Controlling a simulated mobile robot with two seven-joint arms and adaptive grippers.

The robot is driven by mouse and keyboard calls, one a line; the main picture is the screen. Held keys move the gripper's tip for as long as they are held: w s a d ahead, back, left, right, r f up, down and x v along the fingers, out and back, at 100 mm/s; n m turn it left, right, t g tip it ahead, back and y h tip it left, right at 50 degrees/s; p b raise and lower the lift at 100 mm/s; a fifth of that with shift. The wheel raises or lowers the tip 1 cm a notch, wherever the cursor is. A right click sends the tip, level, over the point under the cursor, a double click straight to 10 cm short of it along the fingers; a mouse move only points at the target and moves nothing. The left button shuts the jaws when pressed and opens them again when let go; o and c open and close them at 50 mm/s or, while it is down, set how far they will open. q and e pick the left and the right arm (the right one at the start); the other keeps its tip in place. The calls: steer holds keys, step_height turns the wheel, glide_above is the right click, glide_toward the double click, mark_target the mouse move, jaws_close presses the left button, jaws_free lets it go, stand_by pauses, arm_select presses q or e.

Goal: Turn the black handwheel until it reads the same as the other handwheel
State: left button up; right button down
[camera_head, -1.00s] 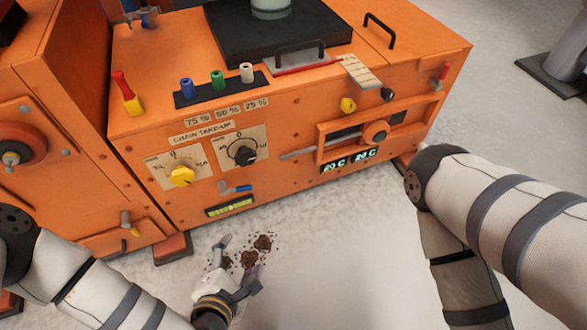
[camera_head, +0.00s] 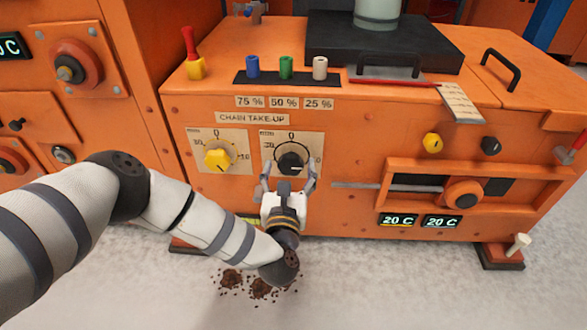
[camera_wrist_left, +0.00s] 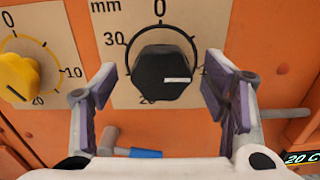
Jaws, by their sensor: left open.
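The black handwheel (camera_head: 291,160) sits on the right-hand of two cream dial plates under the "CHAIN TAKE-UP" label. In the left wrist view the black handwheel (camera_wrist_left: 165,75) is a faceted knob whose white mark points right. A 0 is above it and a 30 to its left; the right side of the scale is hidden by a finger. The yellow handwheel (camera_head: 218,158) is on the left plate; its dark mark points down and right. My left gripper (camera_head: 289,174) is open, its purple-padded fingers (camera_wrist_left: 160,82) either side of the black handwheel, apparently not touching it. My right gripper is out of view.
A blue-tipped lever (camera_wrist_left: 140,153) sticks out below the black dial. A slotted orange panel with a round knob (camera_head: 464,194) stands to the right, above two "20 C" displays (camera_head: 398,220). Brown crumbs (camera_head: 260,288) lie on the floor beneath.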

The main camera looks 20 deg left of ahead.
arm_select(q)
steer(key=shift+b+x, duration=0.3)
steer(key=shift+x, duration=1)
steer(key=shift+d, duration=0.1)
steer(key=c, duration=1.1)
steer(key=shift+c, duration=0.2)
steer(key=shift+m, duration=0.4)
steer(key=m+p, duration=0.1)
steer(key=m, duration=0.4)
steer(key=shift+d+m+p, duration=0.2)
steer(key=shift+m+p, duration=0.15)
steer(key=shift+m, duration=0.05)
steer(key=shift+f+m+p, duration=0.15)
steer(key=shift+m+p, duration=0.3)
steer(key=shift+m, duration=2.05)
steer(key=o, duration=1.1)
